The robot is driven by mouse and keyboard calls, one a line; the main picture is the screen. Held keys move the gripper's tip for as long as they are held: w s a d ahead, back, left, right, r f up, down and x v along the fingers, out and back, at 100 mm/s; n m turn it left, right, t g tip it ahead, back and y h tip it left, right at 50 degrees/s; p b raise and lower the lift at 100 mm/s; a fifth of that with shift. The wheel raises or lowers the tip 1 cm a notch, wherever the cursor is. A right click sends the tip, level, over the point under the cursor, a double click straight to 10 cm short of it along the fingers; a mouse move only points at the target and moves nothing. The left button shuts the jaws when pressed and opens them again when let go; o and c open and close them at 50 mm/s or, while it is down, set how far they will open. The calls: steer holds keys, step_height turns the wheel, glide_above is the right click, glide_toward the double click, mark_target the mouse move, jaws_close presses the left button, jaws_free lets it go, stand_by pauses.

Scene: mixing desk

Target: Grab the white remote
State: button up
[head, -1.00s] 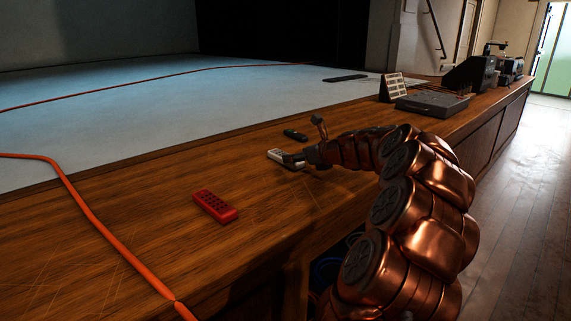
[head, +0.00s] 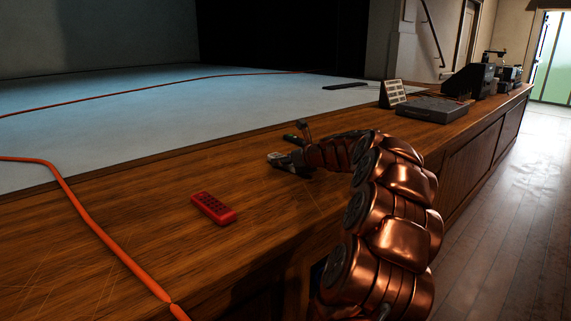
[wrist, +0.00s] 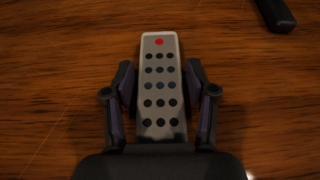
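The white remote (head: 272,157) lies near the back middle of the wooden desk, partly hidden by my gripper (head: 284,163). In the wrist view the remote (wrist: 160,72) is pale grey-white with rows of dark buttons and one red button at its far end. My gripper (wrist: 161,88) points straight along it, one dark finger beside each long edge. The fingers are very close to the edges; whether they press on them I cannot tell. The remote's near end is hidden by the gripper body. It looks flat, at or near the desk top.
A red remote (head: 213,208) lies to the left and nearer. A dark remote (head: 293,139) lies just behind; a dark object (wrist: 275,14) shows at the wrist view's top right. An orange cable (head: 85,215) crosses the left. A grey console (head: 432,109) stands to the right.

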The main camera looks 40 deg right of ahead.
steer(key=c, duration=0.8)
